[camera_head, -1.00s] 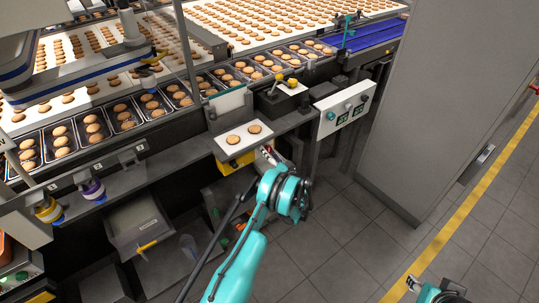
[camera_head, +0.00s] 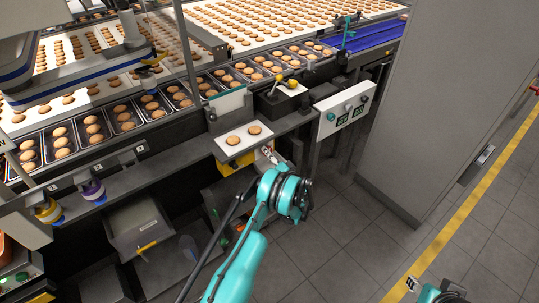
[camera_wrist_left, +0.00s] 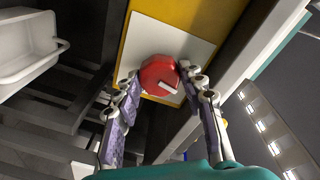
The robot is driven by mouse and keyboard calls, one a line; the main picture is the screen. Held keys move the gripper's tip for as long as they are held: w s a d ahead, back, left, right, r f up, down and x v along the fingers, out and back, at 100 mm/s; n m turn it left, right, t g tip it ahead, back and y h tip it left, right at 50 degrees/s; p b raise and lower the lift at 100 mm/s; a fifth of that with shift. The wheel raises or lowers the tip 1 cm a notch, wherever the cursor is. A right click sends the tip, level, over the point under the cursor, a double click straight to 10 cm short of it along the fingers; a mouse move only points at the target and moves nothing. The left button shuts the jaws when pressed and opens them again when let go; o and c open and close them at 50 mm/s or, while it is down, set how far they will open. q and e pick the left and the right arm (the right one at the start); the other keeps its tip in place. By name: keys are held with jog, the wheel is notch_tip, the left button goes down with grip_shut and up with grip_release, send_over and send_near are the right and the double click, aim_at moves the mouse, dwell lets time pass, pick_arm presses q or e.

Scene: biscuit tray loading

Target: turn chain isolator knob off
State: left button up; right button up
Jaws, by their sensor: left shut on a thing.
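The red isolator knob (camera_wrist_left: 158,74) shows in the left wrist view, with a short white mark towards its lower right. It sits on a white plate (camera_wrist_left: 145,32) on a yellow housing (camera_wrist_left: 205,12). My left gripper (camera_wrist_left: 164,78) has its fingers on opposite sides of the knob and is shut on it. In the head view the left gripper (camera_head: 268,155) reaches beside the yellow housing (camera_head: 232,164), below a small white shelf; the knob is hidden there. Part of my right gripper (camera_head: 412,284) shows at the bottom right, away from the machine, too small to judge its jaws.
Two biscuits lie on the white shelf (camera_head: 240,140) just above the left gripper. A control panel (camera_head: 345,108) stands right of it. A grey bin (camera_head: 138,226) hangs below left. A tall grey cabinet (camera_head: 440,100) stands right. The tiled floor (camera_head: 340,235) is clear.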

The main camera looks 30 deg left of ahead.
pick_arm(q)
jog(key=shift+w+r+m+g, duration=0.1)
jog(key=shift+m+g, duration=0.4)
jog(key=shift+m, duration=3.1)
jog(key=shift+w+m+g, duration=0.1)
jog(key=shift+m+g, duration=0.4)
jog(key=shift+m, duration=3.1)
jog(key=o, duration=1.2)
jog(key=shift+c, duration=0.2)
jog(key=shift+d, duration=0.15)
jog(key=v, duration=1.1)
jog(key=shift+s+d, duration=0.15)
jog(key=shift+d, duration=0.2)
